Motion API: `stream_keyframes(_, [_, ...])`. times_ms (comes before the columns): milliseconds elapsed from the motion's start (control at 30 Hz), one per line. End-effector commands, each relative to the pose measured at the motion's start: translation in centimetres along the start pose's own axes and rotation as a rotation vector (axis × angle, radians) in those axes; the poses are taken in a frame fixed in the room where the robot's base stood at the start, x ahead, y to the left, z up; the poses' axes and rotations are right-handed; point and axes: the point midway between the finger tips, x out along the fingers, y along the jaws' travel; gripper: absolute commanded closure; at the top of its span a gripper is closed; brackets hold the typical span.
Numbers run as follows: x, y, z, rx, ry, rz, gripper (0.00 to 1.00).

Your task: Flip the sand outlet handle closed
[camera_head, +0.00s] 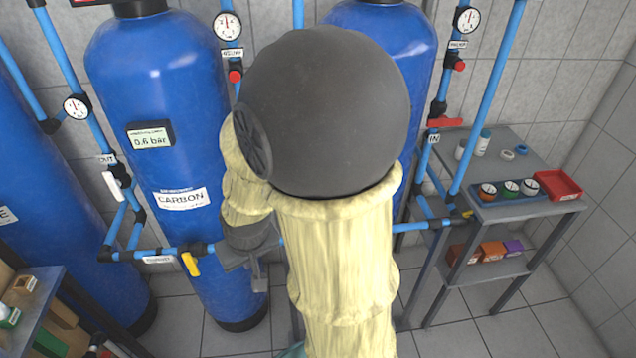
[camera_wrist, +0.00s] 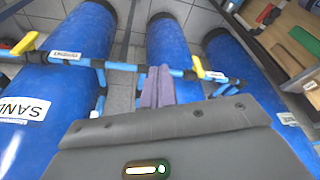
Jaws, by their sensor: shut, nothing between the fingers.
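My gripper (camera_wrist: 158,70) is shut and empty, its two pale purple fingers together beside a blue pipe in the wrist view. The blue sand tank (camera_wrist: 50,95), with an upside-down SAND label (camera_wrist: 22,108), is at the left of the wrist view. A yellow handle (camera_wrist: 25,42) is at the far left there and another yellow handle (camera_wrist: 200,67) is right of my fingers. I cannot tell which handle is the sand outlet's; my arm hides much of the pipework in the head view.
The carbon tank (camera_head: 165,150) stands left of my arm. A white handle (camera_head: 112,186) is by the OUT label and a red handle (camera_head: 445,122) by the IN label. A grey shelf table (camera_head: 520,212) stands right. Blue pipes cross low in front.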

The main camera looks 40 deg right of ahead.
Motion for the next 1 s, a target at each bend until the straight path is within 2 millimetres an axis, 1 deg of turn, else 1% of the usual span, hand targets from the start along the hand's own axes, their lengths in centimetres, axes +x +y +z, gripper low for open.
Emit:
stream_keyframes(33, [1.2,1.2,-0.9,0.046,0.022,0.009,1.00])
stream_keyframes(200, [5.6,5.5,-4.7,0.231,0.157,-0.002,1.00])
stream_keyframes(300, [8.1,8.0,-6.5,0.352,0.244,-0.042,1.00])
stream_keyframes(400, [10.3,10.5,-7.9,0.482,0.337,-0.102,1.00])
stream_keyframes(500, [12.1,12.9,-8.8,0.622,0.435,-0.181,1.00])
stream_keyframes(600, [13.4,15.5,-9.4,0.773,0.538,-0.276,1.00])
stream_keyframes(767, [14.3,19.8,-9.6,1.035,0.729,-0.459,1.00])
stream_keyframes(900, [13.8,24.0,-8.7,1.262,0.920,-0.641,1.00])
stream_keyframes(1000, [13.0,26.5,-7.8,1.382,1.042,-0.755,1.00])
